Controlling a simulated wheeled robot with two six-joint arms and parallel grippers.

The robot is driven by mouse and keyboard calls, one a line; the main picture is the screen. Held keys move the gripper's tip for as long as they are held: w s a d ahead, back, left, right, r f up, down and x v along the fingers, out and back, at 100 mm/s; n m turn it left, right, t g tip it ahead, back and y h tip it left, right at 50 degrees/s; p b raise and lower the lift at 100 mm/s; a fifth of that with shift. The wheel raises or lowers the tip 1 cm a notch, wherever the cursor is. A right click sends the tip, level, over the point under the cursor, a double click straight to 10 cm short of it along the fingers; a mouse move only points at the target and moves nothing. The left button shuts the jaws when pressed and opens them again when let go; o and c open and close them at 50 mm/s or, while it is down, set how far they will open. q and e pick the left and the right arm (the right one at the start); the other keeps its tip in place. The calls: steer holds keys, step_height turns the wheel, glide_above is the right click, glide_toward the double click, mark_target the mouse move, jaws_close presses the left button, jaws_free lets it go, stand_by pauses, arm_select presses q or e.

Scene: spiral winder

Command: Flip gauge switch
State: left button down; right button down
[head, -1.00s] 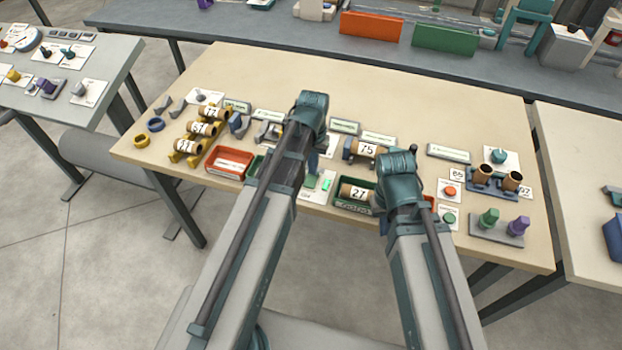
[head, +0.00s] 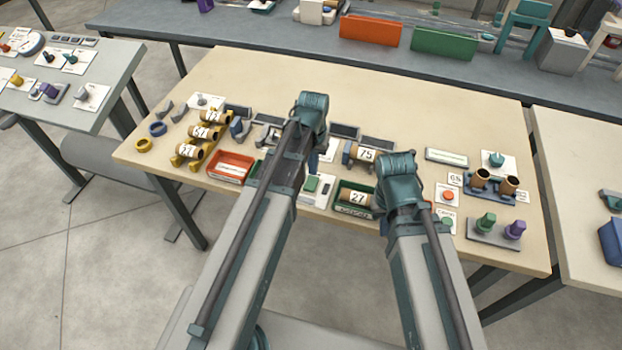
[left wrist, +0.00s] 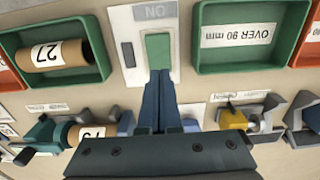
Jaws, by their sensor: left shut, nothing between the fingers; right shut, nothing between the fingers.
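The gauge switch is a green rocker (left wrist: 158,50) on a white plate (left wrist: 172,68) marked ON, upside down in the left wrist view. A small grey window (left wrist: 128,54) sits beside the rocker. In the head view the green rocker (head: 312,183) looks dull, near the table's front edge. My left gripper (left wrist: 157,74) is shut and empty, its blue fingertips at the rocker's edge; I cannot tell whether they touch. In the head view my left arm partly hides it (head: 313,160). My right gripper (head: 380,228) is mostly hidden behind its own arm.
Behind stand a tube marked 75 (head: 362,153) and several dark display panels (head: 345,131). One panel (head: 447,156) at right is pale. The table's back is clear.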

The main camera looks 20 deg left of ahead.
mark_target(314, 180)
arm_select(q)
step_height(314, 180, up, 5)
steer(key=p, duration=0.4)
steer(key=shift+f, duration=0.2)
steer(key=shift+s+d, duration=0.2)
steer(key=s+d+m+y, duration=0.1)
steer(key=s+d+m, duration=0.2)
steer(key=s+d, duration=0.7)
steer(key=s, duration=0.4)
